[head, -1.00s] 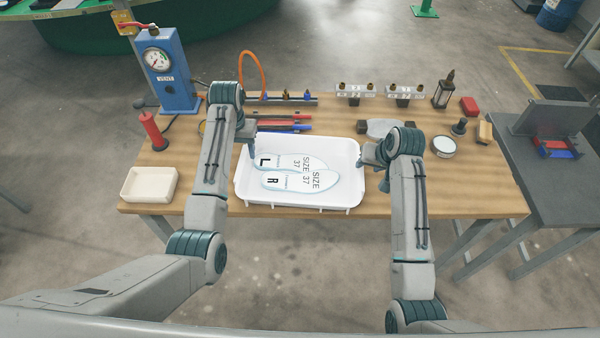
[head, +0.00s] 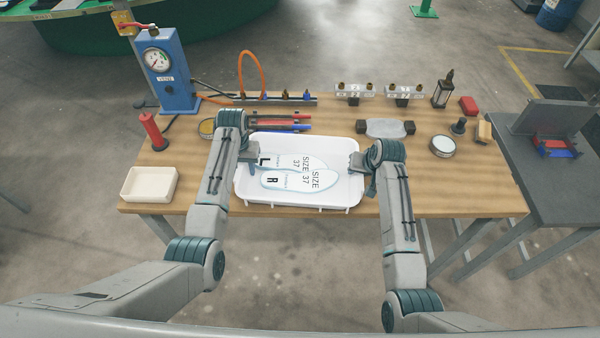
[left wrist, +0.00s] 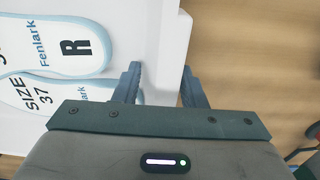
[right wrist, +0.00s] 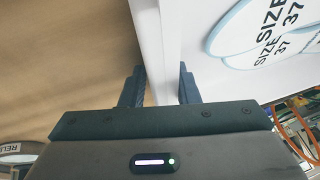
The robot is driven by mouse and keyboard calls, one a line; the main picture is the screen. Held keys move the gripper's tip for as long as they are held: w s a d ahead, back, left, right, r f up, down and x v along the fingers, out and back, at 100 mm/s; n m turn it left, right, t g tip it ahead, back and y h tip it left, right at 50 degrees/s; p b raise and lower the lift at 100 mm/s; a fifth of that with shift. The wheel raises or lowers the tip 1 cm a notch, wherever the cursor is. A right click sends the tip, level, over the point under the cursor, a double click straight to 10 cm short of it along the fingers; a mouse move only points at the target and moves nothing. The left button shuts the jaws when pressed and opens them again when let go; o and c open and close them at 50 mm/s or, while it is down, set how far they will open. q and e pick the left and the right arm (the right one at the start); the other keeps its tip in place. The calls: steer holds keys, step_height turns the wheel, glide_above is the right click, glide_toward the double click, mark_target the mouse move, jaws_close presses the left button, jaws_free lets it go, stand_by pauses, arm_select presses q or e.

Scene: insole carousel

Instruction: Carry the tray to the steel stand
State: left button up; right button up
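The white tray (head: 295,206) lies on the wooden bench and holds two white insoles (head: 290,175) with blue edges, marked L, R and SIZE 37. My left gripper (head: 250,150) is at the tray's left end. In the left wrist view its fingers (left wrist: 160,86) stand apart on either side of the tray wall. My right gripper (head: 360,164) is at the right end. In the right wrist view its fingers (right wrist: 160,88) also straddle the wall, spread apart. Firm contact with the wall is not visible. A grey metal stand (head: 545,195) is right of the bench.
The bench (head: 470,195) also bears a small cream tray (head: 148,184), a red-handled tool (head: 152,131), a blue gauge box (head: 172,80) and a round tin (head: 442,146). An upright plate (head: 550,117) and red-blue parts (head: 555,147) occupy the stand's back; its front is bare.

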arm_select(q)
steer(key=c, duration=0.3)
arm_select(e)
steer(key=c, duration=0.4)
arm_select(q)
jaws_close()
steer(key=shift+r, duration=0.1)
